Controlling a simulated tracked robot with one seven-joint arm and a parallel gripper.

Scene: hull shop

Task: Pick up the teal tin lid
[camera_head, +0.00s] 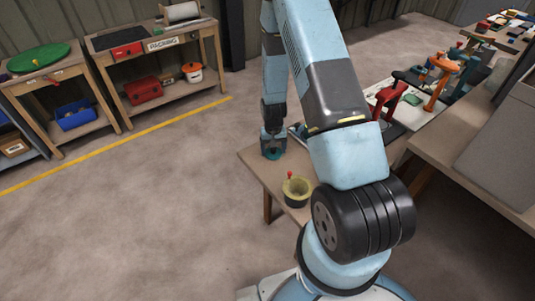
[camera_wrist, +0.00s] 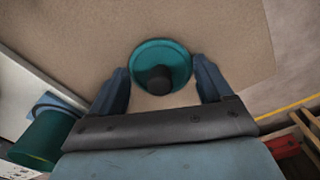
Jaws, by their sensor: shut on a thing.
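The teal tin lid (camera_wrist: 160,52) is round with a dark knob (camera_wrist: 160,79) at its middle. In the wrist view it lies between the two fingers of my gripper (camera_wrist: 163,78), which is shut on it. In the head view the lid (camera_head: 273,154) shows as a small teal patch under my gripper (camera_head: 272,142), at the left end of the wooden table (camera_head: 257,176). My fingers and wrist hide part of it there. I cannot tell whether the lid touches the table.
A yellowish pot (camera_head: 297,192) with a red-topped item stands nearer on the same table. A green cylinder (camera_wrist: 38,140) shows at lower left in the wrist view. A red clamp-like thing (camera_head: 389,99) and an orange one (camera_head: 440,78) stand right. Open floor lies left.

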